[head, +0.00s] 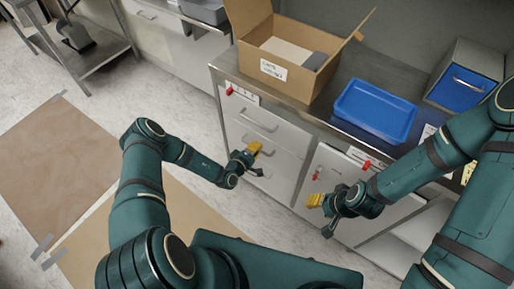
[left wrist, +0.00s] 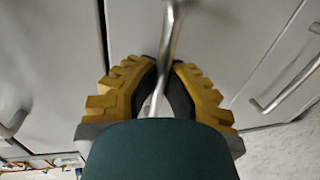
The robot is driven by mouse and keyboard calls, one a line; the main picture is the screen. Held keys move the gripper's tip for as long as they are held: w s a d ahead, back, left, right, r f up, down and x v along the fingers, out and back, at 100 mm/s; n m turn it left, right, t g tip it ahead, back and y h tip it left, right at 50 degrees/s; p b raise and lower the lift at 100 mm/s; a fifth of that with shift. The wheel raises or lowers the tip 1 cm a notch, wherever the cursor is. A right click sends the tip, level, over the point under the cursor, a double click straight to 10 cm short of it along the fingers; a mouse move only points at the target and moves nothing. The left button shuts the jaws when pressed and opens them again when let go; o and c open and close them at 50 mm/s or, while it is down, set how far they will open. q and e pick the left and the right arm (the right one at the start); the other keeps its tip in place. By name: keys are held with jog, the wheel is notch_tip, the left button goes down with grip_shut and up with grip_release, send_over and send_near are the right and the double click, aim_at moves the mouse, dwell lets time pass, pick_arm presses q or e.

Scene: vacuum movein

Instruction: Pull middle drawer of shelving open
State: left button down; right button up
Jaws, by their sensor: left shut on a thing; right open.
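The shelving's left part in the head view has a stack of pale grey drawers with metal bar handles. My left gripper (head: 254,149) is at the middle drawer (head: 277,157), and its arm partly hides the drawer front. In the left wrist view, the yellow fingers of my left gripper (left wrist: 167,75) are closed around the bar handle (left wrist: 173,30) of the drawer front (left wrist: 140,30). The drawer front looks about flush with its neighbours. My right gripper (head: 316,201) is open and empty in front of the cabinet to the right, apart from it.
The top drawer handle (head: 258,120) is above my left gripper. A cardboard box (head: 280,57), a blue tray (head: 374,111) and a grey-and-blue bin (head: 465,78) stand on the counter. Brown floor sheets (head: 50,165) lie at the left; the floor before the drawers is clear.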

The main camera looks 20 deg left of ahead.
pick_arm(q)
jog(key=f+p+v, duration=0.2)
jog(key=p+v, duration=0.2)
jog(key=v, duration=0.6)
jog(key=s+f+p+v, duration=0.1)
jog(key=p+v, duration=0.4)
jog(key=v, duration=0.6)
jog(key=shift+f, duration=0.7)
jog(key=shift+w+a, duration=0.15)
jog(key=c, duration=1)
grip_release()
jog(key=v, duration=1.2)
